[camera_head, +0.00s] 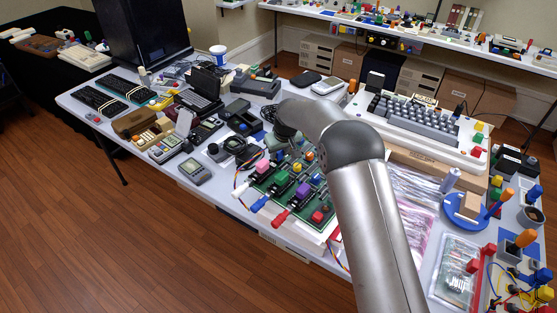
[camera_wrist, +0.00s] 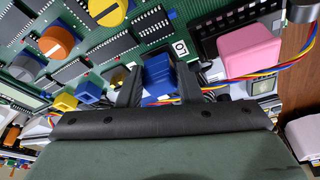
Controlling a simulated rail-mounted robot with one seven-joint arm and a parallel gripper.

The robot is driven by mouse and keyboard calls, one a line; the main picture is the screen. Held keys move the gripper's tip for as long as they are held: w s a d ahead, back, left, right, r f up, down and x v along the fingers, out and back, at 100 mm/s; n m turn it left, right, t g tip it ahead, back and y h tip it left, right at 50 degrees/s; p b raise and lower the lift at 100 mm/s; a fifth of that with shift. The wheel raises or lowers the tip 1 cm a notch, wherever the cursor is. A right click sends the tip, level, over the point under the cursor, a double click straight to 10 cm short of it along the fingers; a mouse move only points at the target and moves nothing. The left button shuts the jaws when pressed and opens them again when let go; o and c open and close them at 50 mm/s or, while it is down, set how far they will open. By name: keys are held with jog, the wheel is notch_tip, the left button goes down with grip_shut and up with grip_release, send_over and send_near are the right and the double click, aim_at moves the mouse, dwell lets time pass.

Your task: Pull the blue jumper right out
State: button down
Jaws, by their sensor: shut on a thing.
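In the wrist view the blue jumper (camera_wrist: 158,76) is a small block between the two dark fingers of my gripper (camera_wrist: 159,84). The fingers are shut on it, one on each side. In the head view the green board (camera_head: 272,186) lies on the table, partly behind my arm.
A pink block (camera_wrist: 250,48) stands right of my gripper, with coloured wires running below it. A yellow block (camera_wrist: 88,92) is to the left. An orange knob (camera_wrist: 57,42) and black chips stand on the board. The table (camera_head: 140,83) is crowded with old devices.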

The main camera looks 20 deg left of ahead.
jog(key=shift+r, duration=0.8)
jog(key=shift+r+p, duration=0.85)
jog(key=shift+r, duration=1.1)
